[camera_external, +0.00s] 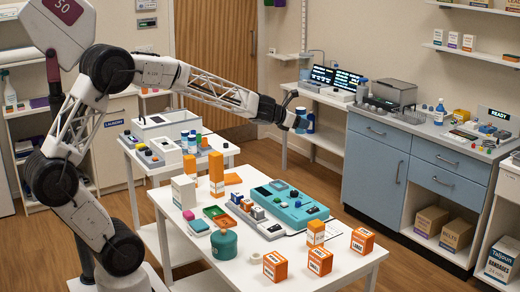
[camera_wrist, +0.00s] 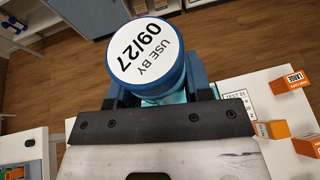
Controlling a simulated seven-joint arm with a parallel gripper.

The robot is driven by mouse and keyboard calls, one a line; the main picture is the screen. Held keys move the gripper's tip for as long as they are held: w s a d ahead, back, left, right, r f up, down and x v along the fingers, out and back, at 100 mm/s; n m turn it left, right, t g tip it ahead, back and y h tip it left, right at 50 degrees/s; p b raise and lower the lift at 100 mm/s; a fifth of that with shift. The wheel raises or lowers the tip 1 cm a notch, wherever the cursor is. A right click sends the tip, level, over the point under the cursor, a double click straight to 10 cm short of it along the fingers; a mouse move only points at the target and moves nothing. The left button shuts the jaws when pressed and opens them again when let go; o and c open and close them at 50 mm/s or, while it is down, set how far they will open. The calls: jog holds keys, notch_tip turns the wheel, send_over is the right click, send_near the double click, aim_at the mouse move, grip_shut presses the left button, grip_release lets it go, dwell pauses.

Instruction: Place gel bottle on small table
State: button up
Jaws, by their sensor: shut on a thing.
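My gripper (camera_external: 293,112) is shut on a blue bottle (camera_external: 302,119), held in the air beyond the far side of the front white table. In the wrist view my gripper (camera_wrist: 162,97) grips the bottle (camera_wrist: 148,58) from its sides. Its round blue top has a white label reading "USE BY 09/27". Its lower part is mostly hidden, and I cannot read a product name. A smaller white table (camera_external: 222,153) stands behind the front table, with a grey-white box, blue-capped bottles and small items on it.
The front white table (camera_external: 345,268) is crowded with orange boxes (camera_external: 319,261), a teal case (camera_external: 303,217), a green jar (camera_external: 224,244) and trays. A blue-fronted counter (camera_external: 378,160) stands at right. A white side desk (camera_external: 325,98) with screens is behind my gripper. Open wooden floor lies between.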

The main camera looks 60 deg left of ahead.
jog(key=s+a+m+g+h, duration=0.2)
jog(key=s+m+h, duration=0.35)
jog(key=s, duration=2.65)
jog(key=s+d+f+m+g+h, duration=0.1)
jog(key=s+d+f, duration=0.1)
jog(key=s, duration=0.5)
jog(key=s+d+f+m+g+h, duration=0.1)
jog(key=s+d+f, duration=0.2)
jog(key=s, duration=0.3)
jog(key=f, duration=2.3)
jog(key=shift+s+a, duration=0.1)
jog(key=shift+a, duration=0.15)
jog(key=w, duration=0.5)
jog(key=w+a+f, duration=0.1)
jog(key=w, duration=1)
jog(key=shift+a+f, duration=0.2)
